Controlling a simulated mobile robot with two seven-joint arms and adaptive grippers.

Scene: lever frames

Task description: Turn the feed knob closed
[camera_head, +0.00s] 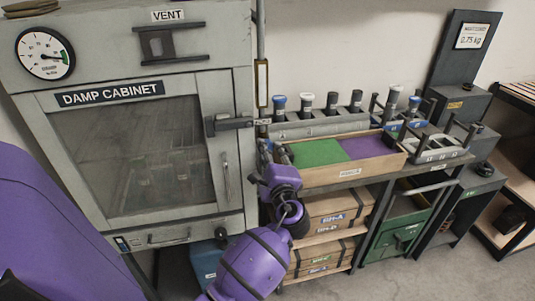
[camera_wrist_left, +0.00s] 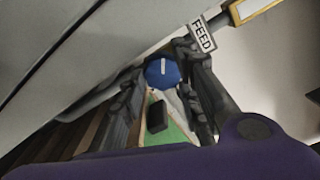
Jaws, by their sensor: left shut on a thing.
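In the head view my left gripper (camera_head: 270,150) is at the right side of the damp cabinet (camera_head: 240,110), below a small tag; the knob is hidden there. My right gripper is not in view.
A tray with green and purple panels (camera_head: 335,172) is on the bench just right of my left gripper. Behind it a rack (camera_head: 315,125) holds several dark-bodied items. Wooden boxes (camera_head: 328,210) are on the shelf below. Floor shows at the lower right.

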